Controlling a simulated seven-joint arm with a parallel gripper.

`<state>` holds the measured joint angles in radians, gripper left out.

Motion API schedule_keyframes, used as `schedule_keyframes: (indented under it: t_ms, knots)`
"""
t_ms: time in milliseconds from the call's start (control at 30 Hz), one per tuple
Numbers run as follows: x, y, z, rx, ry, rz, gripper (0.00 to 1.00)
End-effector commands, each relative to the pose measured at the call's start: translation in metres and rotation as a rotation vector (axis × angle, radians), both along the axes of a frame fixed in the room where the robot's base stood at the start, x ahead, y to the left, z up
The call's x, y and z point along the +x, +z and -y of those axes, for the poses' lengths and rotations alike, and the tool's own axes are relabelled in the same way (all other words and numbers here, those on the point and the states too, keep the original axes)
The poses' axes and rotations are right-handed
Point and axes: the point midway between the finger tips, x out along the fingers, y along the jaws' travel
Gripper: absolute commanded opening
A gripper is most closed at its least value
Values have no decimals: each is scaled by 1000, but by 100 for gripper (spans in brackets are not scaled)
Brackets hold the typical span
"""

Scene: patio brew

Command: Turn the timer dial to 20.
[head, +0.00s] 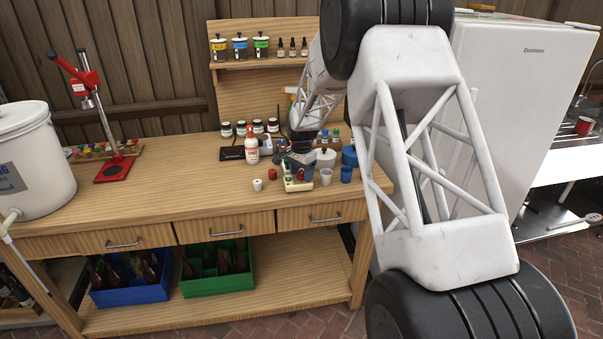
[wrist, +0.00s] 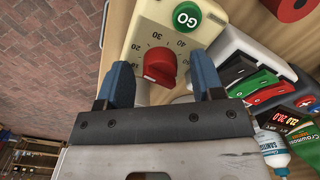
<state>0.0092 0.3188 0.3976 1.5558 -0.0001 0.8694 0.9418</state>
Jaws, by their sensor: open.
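The timer (wrist: 145,20) is a cream box with a green GO button (wrist: 187,15) and a red dial (wrist: 160,66) ringed by printed numbers. In the head view the timer (head: 297,186) stands near the front edge of the bench. My gripper (wrist: 163,82) is open. Its two blue fingers lie on either side of the dial, with visible gaps, and do not appear to touch it. The 20 mark is at the dial's left, below the 30. I cannot tell exactly which mark the dial points at. In the head view my gripper's fingertips are hard to make out.

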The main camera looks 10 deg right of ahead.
Motion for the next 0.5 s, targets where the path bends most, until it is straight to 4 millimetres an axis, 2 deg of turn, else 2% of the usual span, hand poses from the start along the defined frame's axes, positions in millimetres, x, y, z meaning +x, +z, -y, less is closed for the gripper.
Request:
schedule_keyframes:
  t_ms: [267, 500]
  knots:
    - [0, 13, 0, 0, 0, 1, 61]
    - [0, 42, 0, 0, 0, 2, 61]
